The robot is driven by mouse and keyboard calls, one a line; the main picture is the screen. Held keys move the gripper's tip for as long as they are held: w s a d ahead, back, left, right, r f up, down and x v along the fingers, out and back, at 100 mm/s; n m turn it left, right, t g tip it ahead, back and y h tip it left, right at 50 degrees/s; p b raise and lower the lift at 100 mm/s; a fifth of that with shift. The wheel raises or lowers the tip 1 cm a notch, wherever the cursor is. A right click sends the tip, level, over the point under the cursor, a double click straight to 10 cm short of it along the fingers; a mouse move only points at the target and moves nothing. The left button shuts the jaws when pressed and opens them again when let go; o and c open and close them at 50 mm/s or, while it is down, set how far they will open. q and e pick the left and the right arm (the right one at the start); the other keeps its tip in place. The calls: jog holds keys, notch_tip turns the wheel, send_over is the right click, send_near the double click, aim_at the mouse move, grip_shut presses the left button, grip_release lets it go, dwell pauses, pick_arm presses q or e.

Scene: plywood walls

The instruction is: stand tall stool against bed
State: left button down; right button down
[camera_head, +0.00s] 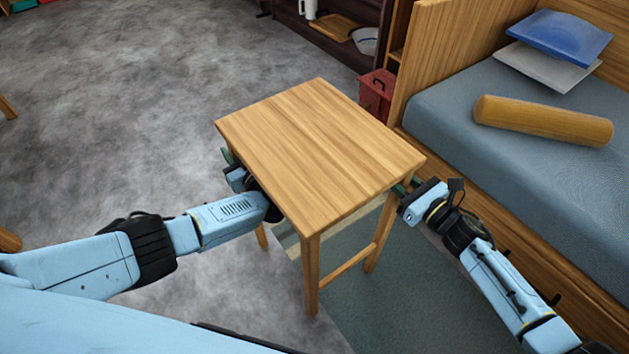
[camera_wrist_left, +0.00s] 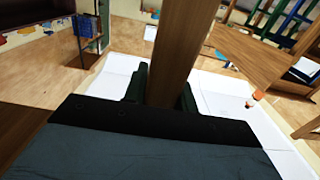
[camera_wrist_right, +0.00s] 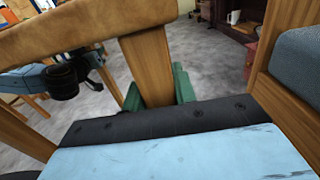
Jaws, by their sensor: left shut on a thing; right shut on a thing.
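The tall wooden stool (camera_head: 318,150) stands in front of me, its square top facing up and its legs reaching down over the floor and a rug. The bed (camera_head: 480,100) is to the right, with a gap between it and the stool. My left gripper (camera_head: 232,165) is at the stool's left side, partly hidden under the top; in the left wrist view its fingers (camera_wrist_left: 160,88) are shut on a stool leg (camera_wrist_left: 170,50). My right gripper (camera_head: 402,190) is at the stool's right side; in the right wrist view its green fingers (camera_wrist_right: 160,90) are shut on another leg (camera_wrist_right: 148,65).
A red bin (camera_head: 377,95) stands beyond the stool by the bed's wooden end panel (camera_head: 430,50). A dark shelf (camera_head: 335,45) is behind. A green-grey rug (camera_head: 400,290) lies under the stool's right side. The grey floor (camera_head: 120,110) at left is mostly clear.

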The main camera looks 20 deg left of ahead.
aim_at(402, 160)
dwell(0.3)
jog(key=shift+w+r, duration=0.1)
jog(key=shift+r, duration=0.15)
jog(key=shift+r, duration=0.1)
jog(key=shift+r+p, duration=0.2)
jog(key=shift+p, duration=0.2)
jog(key=shift+r+p, duration=2.15)
jog(key=shift+r, duration=0.05)
